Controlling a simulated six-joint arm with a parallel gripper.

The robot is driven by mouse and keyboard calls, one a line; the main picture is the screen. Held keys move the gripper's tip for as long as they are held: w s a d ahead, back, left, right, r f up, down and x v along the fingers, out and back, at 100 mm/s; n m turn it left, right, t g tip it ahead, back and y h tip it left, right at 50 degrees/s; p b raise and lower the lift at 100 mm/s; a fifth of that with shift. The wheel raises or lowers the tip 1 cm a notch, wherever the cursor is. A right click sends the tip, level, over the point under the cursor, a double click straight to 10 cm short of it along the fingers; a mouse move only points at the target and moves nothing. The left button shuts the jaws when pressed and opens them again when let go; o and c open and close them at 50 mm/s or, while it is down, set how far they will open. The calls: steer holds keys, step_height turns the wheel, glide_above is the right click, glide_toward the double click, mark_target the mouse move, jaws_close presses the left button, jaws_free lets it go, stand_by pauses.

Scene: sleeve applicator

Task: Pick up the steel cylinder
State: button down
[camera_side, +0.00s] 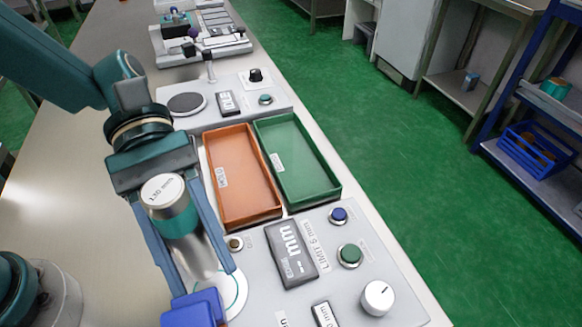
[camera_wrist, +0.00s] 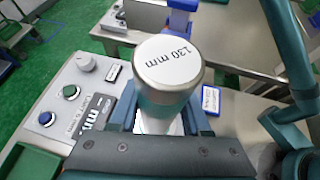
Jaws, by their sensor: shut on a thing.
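The steel cylinder (camera_side: 186,228) has a teal band and a white top marked "130 mm". It stands between the two fingers of my gripper (camera_side: 204,272), which is shut on it. In the side view it leans slightly in the picture, its lower end near a white round plate (camera_side: 236,292) on the grey panel. In the wrist view the cylinder (camera_wrist: 167,75) fills the middle, top facing the camera, with the fingers of my gripper (camera_wrist: 160,118) on either side. Its underside is hidden, so I cannot tell whether it touches the plate.
A blue block (camera_side: 193,309) is close to the fingertips. The grey panel (camera_side: 330,290) carries buttons, a knob and a display. An orange tray (camera_side: 240,175) and a green tray (camera_side: 297,160) lie behind it, both empty. Another panel (camera_side: 225,105) stands farther back.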

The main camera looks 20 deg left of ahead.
steer(key=w+a+r+n+t, duration=0.4)
steer(key=w+a+n+t, duration=0.25)
steer(key=a, duration=0.45)
steer(key=w+a+r+n+t, duration=0.3)
steer(key=w+a+n+t, duration=0.4)
steer(key=a, duration=0.5)
step_height(320, 180, up, 6)
steer(key=n+t+y, duration=0.5)
steer(key=n+y, duration=0.1)
steer(key=n, duration=0.2)
steer(key=shift+w+a+r+y, duration=0.15)
steer(key=shift+w+y, duration=0.15)
steer(key=shift+w, duration=0.15)
